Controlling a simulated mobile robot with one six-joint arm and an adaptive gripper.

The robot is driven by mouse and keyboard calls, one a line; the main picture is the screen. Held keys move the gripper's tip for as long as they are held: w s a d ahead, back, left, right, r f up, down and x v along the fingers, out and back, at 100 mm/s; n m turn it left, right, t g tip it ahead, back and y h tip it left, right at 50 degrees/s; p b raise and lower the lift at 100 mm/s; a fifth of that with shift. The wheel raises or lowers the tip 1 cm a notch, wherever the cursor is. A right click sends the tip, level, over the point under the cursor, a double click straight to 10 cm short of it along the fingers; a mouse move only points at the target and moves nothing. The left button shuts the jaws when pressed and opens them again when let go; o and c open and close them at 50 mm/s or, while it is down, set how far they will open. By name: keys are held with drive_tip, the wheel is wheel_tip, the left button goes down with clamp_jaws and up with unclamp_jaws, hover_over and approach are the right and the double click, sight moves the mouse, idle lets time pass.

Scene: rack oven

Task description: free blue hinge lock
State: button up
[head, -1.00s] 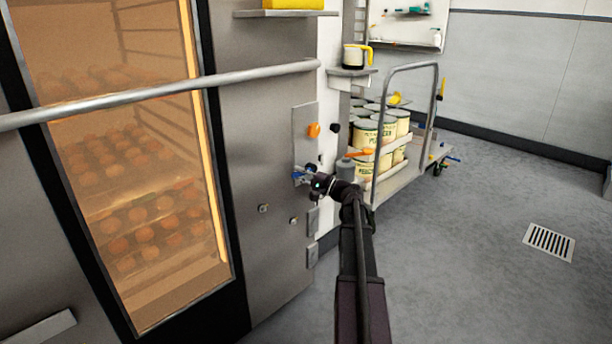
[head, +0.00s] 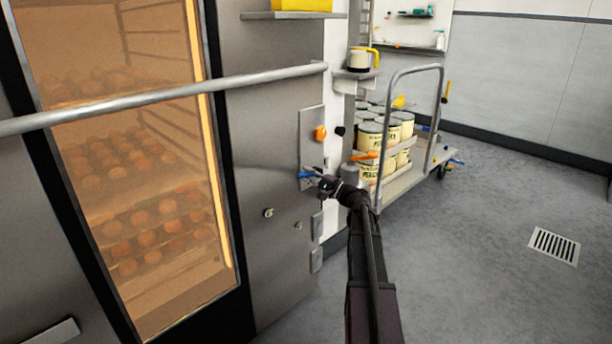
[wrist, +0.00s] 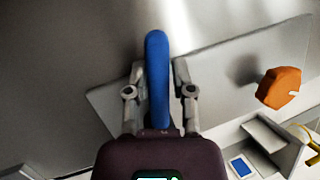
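The blue hinge lock (head: 308,174) is a blue lever on a metal plate at the edge of the oven front, below an orange knob (head: 320,133). In the wrist view the blue lever (wrist: 157,75) stands between my two fingers, pointing away from my palm. My gripper (wrist: 158,75) is open around it, with a narrow gap seeming to show on each side. In the head view my gripper (head: 322,183) is at the lever from the right. The lever's base is hidden.
The oven has a long horizontal bar handle (head: 170,98) and a lit window with trays of round food. A trolley with cans (head: 390,140) stands behind my arm on the right. The floor at right is clear around a drain (head: 554,246).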

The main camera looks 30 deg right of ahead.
sight(304, 176)
drive_tip(key=shift+o, duration=1)
drive_tip(key=shift+a, duration=0.25)
drive_tip(key=shift+w, duration=0.1)
clamp_jaws()
drive_tip(key=shift+s+a+m+g+p, duration=0.15)
drive_tip(key=shift+s+m+g+p, duration=0.45)
drive_tip(key=shift+s+m+p, duration=0.55)
drive_tip(key=shift+s+r+m+g+h+p, duration=0.1)
drive_tip(key=shift+s+m+g+h+p, duration=0.3)
drive_tip(key=shift+m, duration=0.55)
drive_tip(key=s+d+m+g+h+p, duration=0.3)
drive_tip(key=s+m+p, duration=0.5)
drive_tip(key=m, duration=0.9)
drive_tip(key=shift+s+d+f+g+h+p, duration=0.15)
drive_tip(key=shift+f+g+h+p, duration=0.2)
drive_tip(key=shift+g+h+p, duration=0.8)
